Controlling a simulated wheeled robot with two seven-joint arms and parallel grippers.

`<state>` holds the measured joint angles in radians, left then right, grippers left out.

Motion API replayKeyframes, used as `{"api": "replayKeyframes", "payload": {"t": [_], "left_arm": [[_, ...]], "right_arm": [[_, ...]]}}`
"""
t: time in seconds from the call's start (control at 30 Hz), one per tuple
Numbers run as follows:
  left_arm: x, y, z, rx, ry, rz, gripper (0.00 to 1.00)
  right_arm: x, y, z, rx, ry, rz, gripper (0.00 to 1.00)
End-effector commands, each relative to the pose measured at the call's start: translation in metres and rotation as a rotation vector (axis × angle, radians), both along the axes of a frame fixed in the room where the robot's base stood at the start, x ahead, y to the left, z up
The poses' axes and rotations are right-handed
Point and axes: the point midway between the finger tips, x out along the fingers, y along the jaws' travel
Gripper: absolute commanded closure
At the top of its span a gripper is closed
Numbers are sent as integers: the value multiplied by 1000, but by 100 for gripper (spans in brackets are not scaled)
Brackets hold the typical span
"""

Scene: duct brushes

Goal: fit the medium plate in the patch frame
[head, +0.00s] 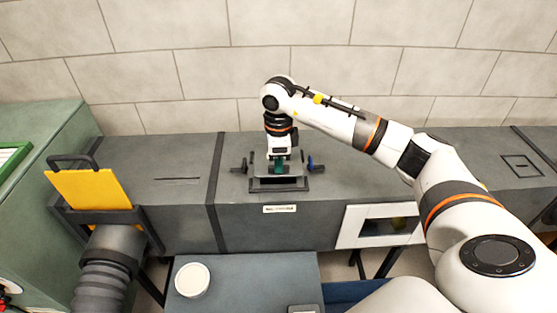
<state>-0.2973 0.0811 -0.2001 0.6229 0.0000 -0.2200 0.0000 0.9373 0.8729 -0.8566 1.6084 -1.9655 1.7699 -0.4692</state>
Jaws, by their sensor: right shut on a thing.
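The patch frame (279,189) is a dark rectangular frame on top of the long grey duct, in the middle of the head view. My right gripper (278,161) points down just above it and is shut on a part with a green grip, which I take to be the medium plate (293,184). The plate is largely hidden by the gripper and the frame's edges, so I cannot tell whether it is seated or just above the opening. A dark clamp knob (238,167) stands left of the frame and a blue one (312,163) stands right. My left gripper is not in view.
A grey table (245,275) with a round white-topped container (192,280) stands in front of the duct (350,180). A yellow gate plate (90,189) with a black handle sits above a grey hose (105,270) at left. A white-framed opening (349,226) is on the duct's front.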

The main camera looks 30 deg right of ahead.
Motion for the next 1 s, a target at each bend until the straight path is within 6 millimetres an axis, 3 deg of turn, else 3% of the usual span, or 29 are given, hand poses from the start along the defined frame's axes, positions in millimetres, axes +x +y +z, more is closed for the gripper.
{"api": "replayKeyframes", "payload": {"t": [0.5, 1.0], "left_arm": [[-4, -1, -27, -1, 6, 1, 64], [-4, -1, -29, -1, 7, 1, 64]], "right_arm": [[0, 0, -33, -1, -1, 0, 100], [0, 0, -36, 0, -1, 0, 100]]}}
